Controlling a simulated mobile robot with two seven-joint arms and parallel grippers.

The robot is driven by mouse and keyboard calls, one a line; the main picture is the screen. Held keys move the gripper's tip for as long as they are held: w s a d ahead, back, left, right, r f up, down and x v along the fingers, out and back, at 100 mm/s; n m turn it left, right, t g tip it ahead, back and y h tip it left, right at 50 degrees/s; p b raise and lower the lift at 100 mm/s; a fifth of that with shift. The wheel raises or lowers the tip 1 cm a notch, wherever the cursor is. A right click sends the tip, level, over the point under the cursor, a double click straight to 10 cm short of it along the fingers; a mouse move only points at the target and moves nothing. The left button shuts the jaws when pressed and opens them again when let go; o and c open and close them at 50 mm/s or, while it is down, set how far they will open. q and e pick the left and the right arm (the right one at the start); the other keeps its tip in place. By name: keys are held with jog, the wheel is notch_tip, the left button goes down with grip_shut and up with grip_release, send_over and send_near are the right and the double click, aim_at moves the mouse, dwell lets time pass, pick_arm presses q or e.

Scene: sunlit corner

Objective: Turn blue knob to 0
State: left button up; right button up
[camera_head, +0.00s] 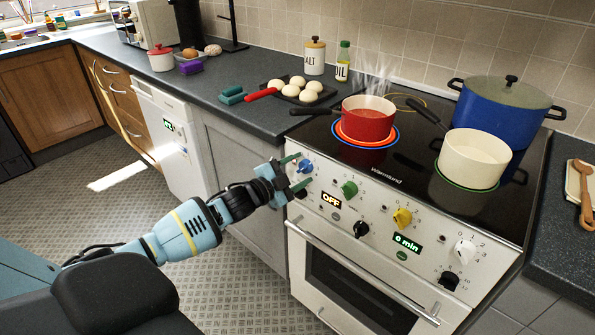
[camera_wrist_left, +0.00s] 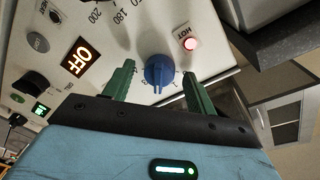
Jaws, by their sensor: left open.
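The blue knob (camera_head: 305,166) is at the left end of the stove's front panel. In the left wrist view the blue knob (camera_wrist_left: 158,70) lies between and a little beyond the two green fingertips, with a gap on each side. My left gripper (camera_head: 294,174) is open right in front of the panel at this knob; it also shows in the left wrist view (camera_wrist_left: 158,80). Whether the fingers touch the knob cannot be told. My right gripper is not in view.
Green (camera_head: 349,188), yellow (camera_head: 402,217) and white (camera_head: 465,251) knobs follow along the panel. Above, a steaming red pot (camera_head: 368,122), a cream pan (camera_head: 472,160) and a blue pot (camera_head: 500,108) stand on the hob. The oven handle (camera_head: 360,272) runs below the panel.

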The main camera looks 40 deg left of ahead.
pick_arm(q)
jog(key=shift+c, duration=0.4)
jog(key=c, duration=0.9)
